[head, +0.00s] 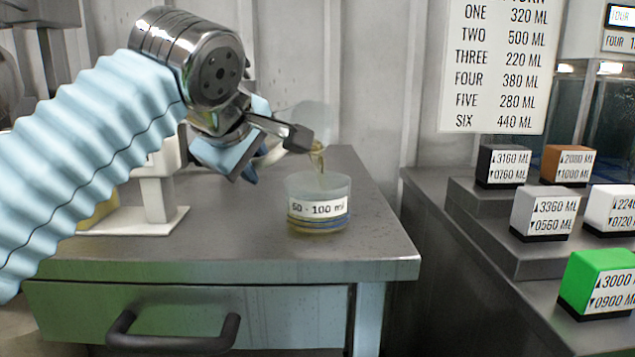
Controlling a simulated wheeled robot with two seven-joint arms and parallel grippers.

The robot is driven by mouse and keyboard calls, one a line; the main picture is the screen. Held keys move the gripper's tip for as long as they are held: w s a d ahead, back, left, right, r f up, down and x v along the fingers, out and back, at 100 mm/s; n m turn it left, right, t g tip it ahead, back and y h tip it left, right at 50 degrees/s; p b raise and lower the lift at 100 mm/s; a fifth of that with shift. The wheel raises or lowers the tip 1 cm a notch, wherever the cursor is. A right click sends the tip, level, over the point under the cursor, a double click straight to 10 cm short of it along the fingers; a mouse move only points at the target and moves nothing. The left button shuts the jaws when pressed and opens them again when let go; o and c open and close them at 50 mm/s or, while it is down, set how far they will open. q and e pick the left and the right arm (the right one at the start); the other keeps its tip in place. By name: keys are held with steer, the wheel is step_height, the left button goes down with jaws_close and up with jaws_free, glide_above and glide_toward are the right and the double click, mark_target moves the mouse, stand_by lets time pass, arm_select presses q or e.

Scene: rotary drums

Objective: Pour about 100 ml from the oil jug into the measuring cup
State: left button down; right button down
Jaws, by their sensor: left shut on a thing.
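The measuring cup (318,186) stands upright on the grey metal table. It is clear, with a white label reading "50 - 100 ml", bands around its lower part and yellowish liquid low inside. My left gripper (292,136) is above the cup and a little to its left, shut on the oil jug (316,118). The jug is see-through and faint against the wall, and looks tilted; the gripper hides part of it. A thin amber stream runs down from by the gripper tip into the cup. My right gripper is out of view.
The table (375,235) is bare right of the cup. A white stand (150,215) is at the left, partly behind my arm. A drawer handle (172,338) juts out in front. Labelled blocks, including a green one (598,283), sit on the right-hand steps.

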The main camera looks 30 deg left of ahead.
arm_select(q)
steer(key=shift+f+b, duration=0.1)
steer(key=shift+b, duration=0.2)
step_height(320, 180, up, 2)
steer(key=h+p, duration=0.1)
steer(key=p, duration=0.3)
steer(key=shift+r+n+g, duration=0.25)
steer(key=shift+n+g, duration=0.05)
steer(key=shift+s+d+f+g+h, duration=0.1)
steer(key=shift+f+g+h, duration=0.05)
steer(key=shift+f+h, duration=0.2)
steer(key=shift+s+d+f+g+h, duration=0.1)
steer(key=shift+f+g+h, duration=0.05)
steer(key=shift+f+h, duration=0.2)
steer(key=shift+w, duration=0.15)
